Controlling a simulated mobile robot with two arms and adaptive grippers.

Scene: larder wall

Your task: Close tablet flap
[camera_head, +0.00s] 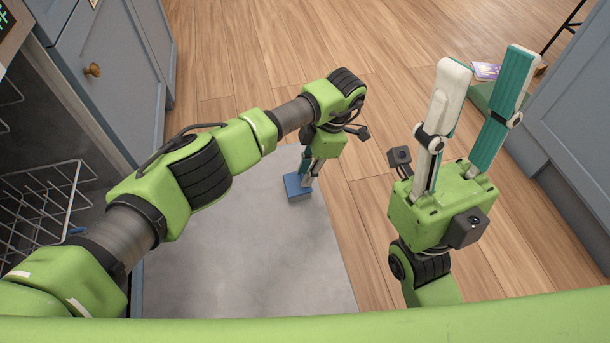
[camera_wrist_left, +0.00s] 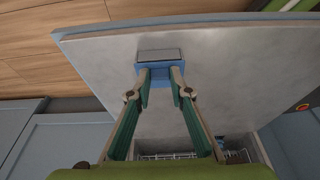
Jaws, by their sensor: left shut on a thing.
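The blue tablet flap unit (camera_head: 297,189) sits on the grey inner face of the open dishwasher door (camera_head: 230,245). In the left wrist view the blue unit (camera_wrist_left: 160,72) has a grey panel (camera_wrist_left: 159,55) on its far side. My left gripper (camera_head: 307,181) reaches down to it, its fingers close together and shut on the blue part (camera_wrist_left: 146,74). The fingertips hide some of the blue part, and I cannot tell how far the flap is tilted. My right gripper (camera_head: 488,62) is open and empty, fingers pointing up, away from the door.
A wire rack (camera_head: 45,205) shows inside the dishwasher at the left. Blue-grey cabinets (camera_head: 110,70) stand at the left and right. The wooden floor (camera_head: 260,45) beyond the door is clear.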

